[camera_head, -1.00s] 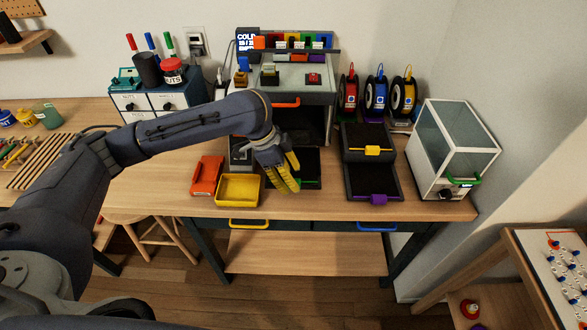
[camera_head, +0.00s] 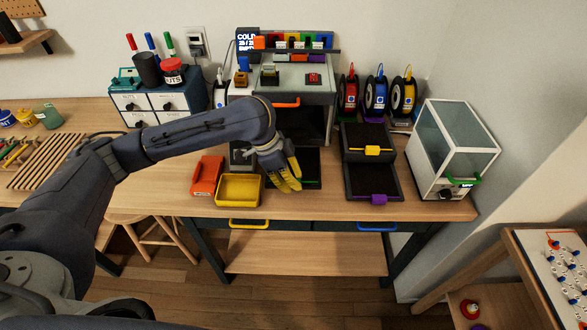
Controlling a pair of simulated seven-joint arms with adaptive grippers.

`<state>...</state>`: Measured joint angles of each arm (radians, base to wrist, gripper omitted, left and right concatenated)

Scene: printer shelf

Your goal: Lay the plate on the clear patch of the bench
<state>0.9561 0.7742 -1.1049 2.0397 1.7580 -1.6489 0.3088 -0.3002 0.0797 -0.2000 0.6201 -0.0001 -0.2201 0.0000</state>
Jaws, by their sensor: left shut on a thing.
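A flat black plate (camera_head: 308,163) with a green strip along its front edge is on or just above the bench (camera_head: 330,206), in front of the open printer (camera_head: 316,122). My left gripper (camera_head: 288,184) reaches down over the plate's left front side, its yellow fingers at the green strip. It is shut on the plate, though the fingers cover the exact contact. I cannot tell whether the plate touches the bench. My right gripper is not in view.
A yellow tray (camera_head: 240,203) and an orange holder (camera_head: 207,176) stand left of the gripper. Black stepped trays with yellow (camera_head: 372,150) and purple (camera_head: 378,199) tabs stand right of the plate, then a glass-sided box (camera_head: 452,150). A bare bench strip runs along the front.

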